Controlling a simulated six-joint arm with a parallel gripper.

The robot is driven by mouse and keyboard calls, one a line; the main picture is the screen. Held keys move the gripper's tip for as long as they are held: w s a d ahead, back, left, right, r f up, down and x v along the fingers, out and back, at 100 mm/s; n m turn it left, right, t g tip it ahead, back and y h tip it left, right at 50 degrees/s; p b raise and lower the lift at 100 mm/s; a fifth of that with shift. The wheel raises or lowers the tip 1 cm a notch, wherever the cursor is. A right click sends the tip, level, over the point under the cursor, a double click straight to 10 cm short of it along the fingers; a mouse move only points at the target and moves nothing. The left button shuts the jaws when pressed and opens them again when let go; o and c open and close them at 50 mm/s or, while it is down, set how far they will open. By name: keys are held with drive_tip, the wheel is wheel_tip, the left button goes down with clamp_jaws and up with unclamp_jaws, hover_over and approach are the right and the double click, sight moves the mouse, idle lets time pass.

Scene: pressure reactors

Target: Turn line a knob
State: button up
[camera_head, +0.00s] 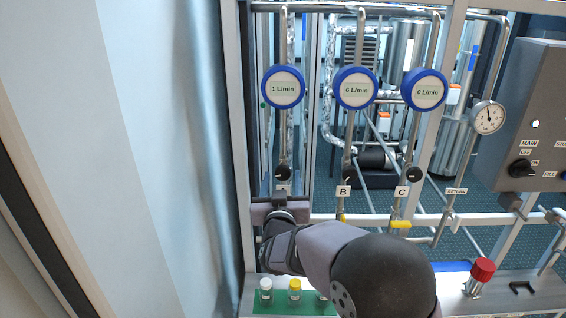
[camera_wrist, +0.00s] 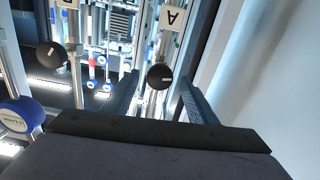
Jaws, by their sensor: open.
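The line A knob (camera_head: 283,173) is a round black knob with a white mark, on the leftmost vertical pipe. In the wrist view the same knob (camera_wrist: 159,77) shows below an upside-down A label (camera_wrist: 171,17), its white mark slanted. My gripper (camera_head: 279,196) is just below the knob in the head view, its body hiding the pipe there. In the wrist view the open fingers (camera_wrist: 160,90) appear on either side of the knob, with gaps visible. Whether the fingertips reach its depth, I cannot tell. The blue-rimmed display above line A (camera_head: 283,88) reads 1 L/min.
The line B knob (camera_head: 349,175) and line C knob (camera_head: 413,174) stand to the right, under displays reading 6 and 0 L/min. A metal frame post (camera_head: 243,150) and pale wall are close on the left. Vials (camera_head: 266,290) stand on a green mat below.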

sight(283, 167)
drive_tip(key=shift+w+p, duration=1.7)
drive_tip(key=shift+w, duration=1.9)
drive_tip(key=c, duration=1.1)
drive_tip(key=shift+o, duration=0.2)
drive_tip(key=shift+f+b, duration=0.1)
drive_tip(key=shift+b, duration=0.25)
